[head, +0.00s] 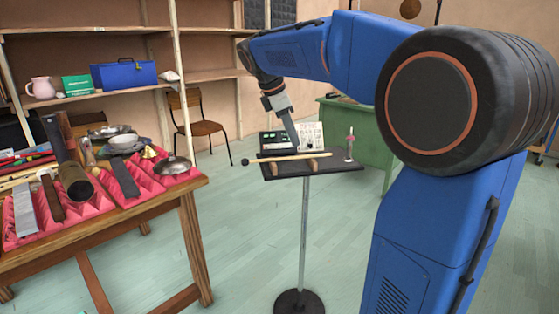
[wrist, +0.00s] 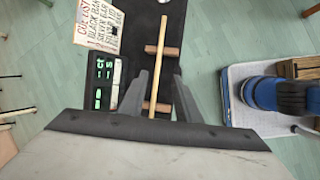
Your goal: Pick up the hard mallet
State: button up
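A mallet with a pale wooden shaft (head: 285,158) and a small dark head at its left end lies on a dark tray (head: 345,166) on a metal stand. The shaft rests across two brown wooden blocks. In the wrist view the shaft (wrist: 160,60) runs up the picture between the fingers, and the mallet's head is hidden behind my gripper. My gripper (wrist: 160,74) is open, with one finger on each side of the shaft and a gap on both sides. In the head view it is over the shaft; its exact height is unclear.
A cue card (wrist: 98,22) and a black box with green digits (wrist: 103,80) lie beside the mallet on the tray. A small upright pinkish object (head: 350,142) stands at the tray's right. A table with pink foam (head: 100,198) and several metal items is at left.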

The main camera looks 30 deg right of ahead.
aim_at(298, 158)
jog(key=shift+w+x, duration=0.1)
jog(key=shift+x, duration=1.85)
jog(key=shift+w+x, duration=0.15)
jog(key=shift+x, duration=1.8)
jog(key=shift+a, duration=0.1)
grip_shut()
